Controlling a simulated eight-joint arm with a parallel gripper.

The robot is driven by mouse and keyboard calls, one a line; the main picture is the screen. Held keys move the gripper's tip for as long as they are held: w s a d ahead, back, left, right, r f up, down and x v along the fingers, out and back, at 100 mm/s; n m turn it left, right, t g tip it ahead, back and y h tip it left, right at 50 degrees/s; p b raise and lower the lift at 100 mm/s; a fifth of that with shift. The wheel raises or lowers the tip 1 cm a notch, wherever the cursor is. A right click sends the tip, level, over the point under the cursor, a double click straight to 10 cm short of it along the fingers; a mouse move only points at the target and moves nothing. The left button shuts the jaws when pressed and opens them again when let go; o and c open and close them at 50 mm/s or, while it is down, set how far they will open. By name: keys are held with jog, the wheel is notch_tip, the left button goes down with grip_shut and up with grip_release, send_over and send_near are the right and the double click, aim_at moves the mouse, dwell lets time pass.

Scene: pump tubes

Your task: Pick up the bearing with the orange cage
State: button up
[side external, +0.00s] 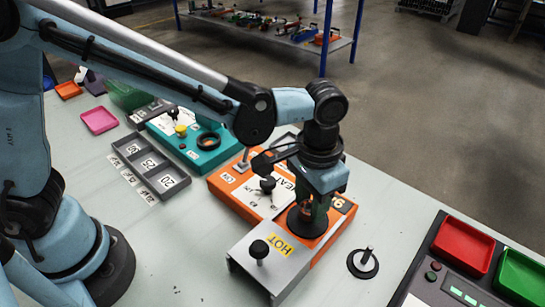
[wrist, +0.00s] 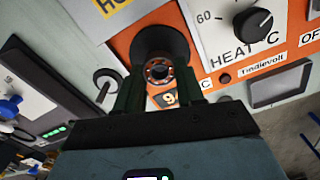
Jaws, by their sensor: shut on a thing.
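The bearing with the orange cage (wrist: 158,72) shows in the wrist view as a small ring between my two fingertips. My gripper (wrist: 159,84) is shut on it; in the side view my gripper (side external: 307,206) points down over the right part of the orange heater box (side external: 232,187). A hint of the bearing's orange shows low between the fingers there. A black round base (side external: 305,224) is directly below the fingers. I cannot tell whether the bearing touches this base or is just above it.
A grey metal cover marked HOT (side external: 250,262) with a black knob stands in front. A black ring with a peg (side external: 364,263) lies to the right. Red (side external: 462,246) and green trays are farther right. A teal box (side external: 200,145) and labelled grey bins (side external: 160,172) are left.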

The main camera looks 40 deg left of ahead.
jog(key=r, duration=0.2)
jog(key=shift+s+d+r, duration=0.15)
jog(key=shift+s+r, duration=0.25)
jog(key=s+d+r, duration=0.4)
jog(key=s+r, duration=0.2)
jog(key=s, duration=0.3)
jog(key=n, duration=0.4)
send_over(312, 230)
jog(key=w+a+f+n, duration=0.4)
jog(key=w+a+n, duration=0.1)
jog(key=w+a, duration=0.7)
jog(key=w+a+f, duration=0.6)
jog(key=w, duration=0.1)
jog(key=shift+a+f, duration=0.1)
jog(key=shift+a, duration=0.3)
jog(key=shift+w+a+f, duration=0.1)
jog(key=shift+a+f, duration=0.1)
jog(key=shift+f, duration=1.95)
jog(key=shift+f, duration=0.1)
